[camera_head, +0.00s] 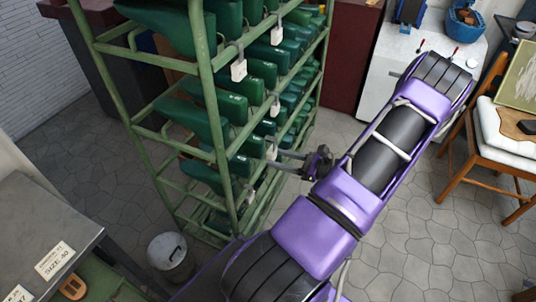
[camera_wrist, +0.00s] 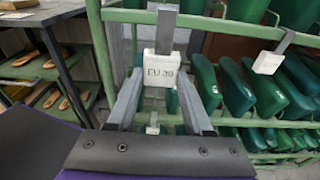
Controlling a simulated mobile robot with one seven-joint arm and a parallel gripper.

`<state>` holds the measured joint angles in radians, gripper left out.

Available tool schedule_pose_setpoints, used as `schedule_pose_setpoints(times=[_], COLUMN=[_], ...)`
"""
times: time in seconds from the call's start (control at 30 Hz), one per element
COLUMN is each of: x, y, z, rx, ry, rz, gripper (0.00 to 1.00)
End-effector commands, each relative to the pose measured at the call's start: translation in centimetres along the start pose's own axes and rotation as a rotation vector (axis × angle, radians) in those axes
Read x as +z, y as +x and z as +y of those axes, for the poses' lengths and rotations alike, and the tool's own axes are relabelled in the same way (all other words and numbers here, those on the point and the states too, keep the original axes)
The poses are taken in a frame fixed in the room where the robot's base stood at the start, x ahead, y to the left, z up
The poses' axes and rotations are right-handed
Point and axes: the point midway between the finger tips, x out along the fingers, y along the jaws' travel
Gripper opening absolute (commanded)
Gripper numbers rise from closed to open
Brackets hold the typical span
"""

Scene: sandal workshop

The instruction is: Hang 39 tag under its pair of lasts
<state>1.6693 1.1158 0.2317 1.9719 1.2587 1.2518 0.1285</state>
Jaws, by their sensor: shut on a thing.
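The white tag (camera_wrist: 161,70) marked EU 39 is upright between the fingertips of my gripper (camera_wrist: 162,88) in the wrist view. My gripper is shut on it. The tag's grey hook strip (camera_wrist: 166,30) rises above it and overlaps the green rack rail (camera_wrist: 222,24); I cannot tell whether it rests on the rail. In the head view my gripper (camera_head: 279,157) is at the rack's front, with a white tag (camera_head: 271,152) at its tips. Green lasts (camera_head: 237,163) lie on the rack's bars there. The numbers on the lasts are too small to read.
Other white tags hang from the rack (camera_head: 206,75), one at upper left (camera_head: 239,70) and one right of mine (camera_wrist: 267,62). A metal bench (camera_head: 40,215) with size cards stands left, a bucket (camera_head: 170,255) by the rack's foot, a chair (camera_head: 500,125) at right.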

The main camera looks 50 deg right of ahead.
Motion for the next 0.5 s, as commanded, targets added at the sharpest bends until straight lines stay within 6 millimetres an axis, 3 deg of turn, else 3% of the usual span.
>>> schedule_pose_setpoints(times=[0.5], x=[0.4], y=[3.1], z=[0.0], rx=[0.001], ry=[-0.001], rz=[-0.004], gripper=[0.00])
